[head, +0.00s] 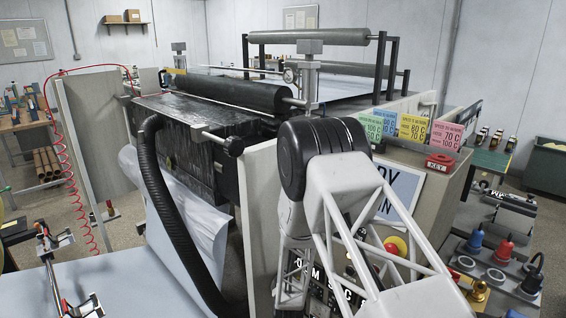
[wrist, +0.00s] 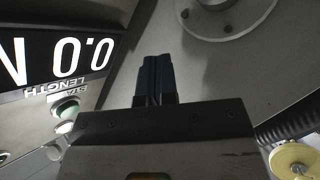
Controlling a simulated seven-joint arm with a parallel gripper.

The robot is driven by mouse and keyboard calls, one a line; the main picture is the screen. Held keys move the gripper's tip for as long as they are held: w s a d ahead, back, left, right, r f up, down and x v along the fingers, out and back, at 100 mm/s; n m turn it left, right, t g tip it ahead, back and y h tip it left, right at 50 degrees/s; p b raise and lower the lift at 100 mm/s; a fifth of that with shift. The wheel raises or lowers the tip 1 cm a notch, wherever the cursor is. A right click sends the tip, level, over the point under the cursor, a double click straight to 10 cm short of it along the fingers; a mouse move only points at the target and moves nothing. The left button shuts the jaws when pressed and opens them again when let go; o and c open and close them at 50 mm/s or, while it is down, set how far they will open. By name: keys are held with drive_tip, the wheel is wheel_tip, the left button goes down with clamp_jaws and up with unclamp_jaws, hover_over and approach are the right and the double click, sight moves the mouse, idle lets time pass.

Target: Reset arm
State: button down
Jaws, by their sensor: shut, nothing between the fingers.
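My gripper (wrist: 158,75) shows in the wrist view with its two dark fingers pressed together and nothing between them. It is over a plain grey surface (wrist: 200,75).
The coating machine with its black roller (head: 235,90) stands left of my arm. A black hose (head: 165,210) curves down its front. Coloured cards (head: 412,128) and a red key tag (head: 440,163) sit on the cabinet at right. Several plugs (head: 503,248) stand lower right.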

drive_tip(key=s+d+r+m+g, duration=0.1)
drive_tip(key=d+r+g, duration=0.1)
drive_tip(key=r, duration=0.6)
drive_tip(key=s+d+r+m+g, duration=0.1)
drive_tip(key=d+r, duration=0.1)
drive_tip(key=r, duration=0.5)
drive_tip(key=s+d+r+m+g, duration=0.1)
drive_tip(key=s+d+r+g, duration=0.1)
drive_tip(key=s+r, duration=0.4)
drive_tip(key=s+d+r+m+g, duration=0.1)
drive_tip(key=s+d+r, duration=0.2)
drive_tip(key=s+r, duration=0.35)
drive_tip(key=s+d+r+m+g, duration=0.1)
drive_tip(key=s+r, duration=0.4)
drive_tip(key=s, duration=0.6)
drive_tip(key=s+d+r+m+g, duration=0.2)
drive_tip(key=s+d+r+g, duration=0.1)
drive_tip(key=s, duration=0.8)
drive_tip(key=s+d+r+m+g, duration=0.2)
drive_tip(key=s+r, duration=0.5)
drive_tip(key=s, duration=0.5)
drive_tip(key=shift+d+r+g, duration=0.25)
drive_tip(key=shift+d+g, duration=0.35)
drive_tip(key=shift+d, duration=0.55)
